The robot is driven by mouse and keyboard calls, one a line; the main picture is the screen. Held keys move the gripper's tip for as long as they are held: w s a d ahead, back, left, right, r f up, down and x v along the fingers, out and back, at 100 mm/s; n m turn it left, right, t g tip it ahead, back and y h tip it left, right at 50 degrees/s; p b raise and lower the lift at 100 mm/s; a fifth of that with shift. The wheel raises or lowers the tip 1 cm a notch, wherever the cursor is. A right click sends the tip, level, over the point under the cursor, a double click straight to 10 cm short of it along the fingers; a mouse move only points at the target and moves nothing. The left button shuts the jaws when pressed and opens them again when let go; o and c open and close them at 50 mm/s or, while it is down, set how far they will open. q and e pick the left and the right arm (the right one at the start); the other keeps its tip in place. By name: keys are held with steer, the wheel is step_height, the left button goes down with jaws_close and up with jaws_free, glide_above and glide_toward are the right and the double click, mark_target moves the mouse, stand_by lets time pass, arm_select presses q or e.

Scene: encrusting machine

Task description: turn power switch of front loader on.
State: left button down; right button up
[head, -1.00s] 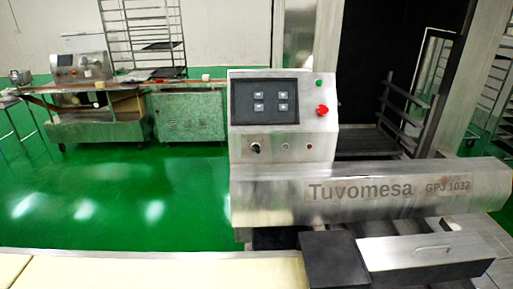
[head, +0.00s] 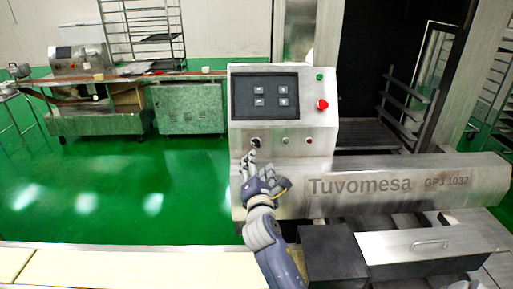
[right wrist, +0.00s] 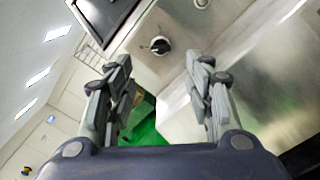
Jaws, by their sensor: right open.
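The front loader's control panel (head: 300,122) faces me, with a dark screen at its top. The power switch, a small black rotary knob (head: 256,143), sits at its lower left. My right gripper (head: 248,158) is just below the knob and reaches up toward it. In the right wrist view the knob (right wrist: 160,45) is ahead of the fingers, near the middle top. My right gripper (right wrist: 160,80) is open and empty, apart from the knob. My left gripper does not show.
A green button (head: 320,78) and a red button (head: 322,104) are on the panel's right side. Two small buttons or lamps sit right of the knob. The steel loader body (head: 400,186) lies below. A pale conveyor (head: 120,268) runs in front.

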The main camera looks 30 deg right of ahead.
mark_target(257, 145)
steer(key=p+x, duration=0.1)
steer(key=x, duration=0.7)
steer(key=shift+w+d, duration=0.1)
steer(key=shift+w, duration=0.15)
steer(key=shift+x, duration=1)
steer(key=c, duration=1.1)
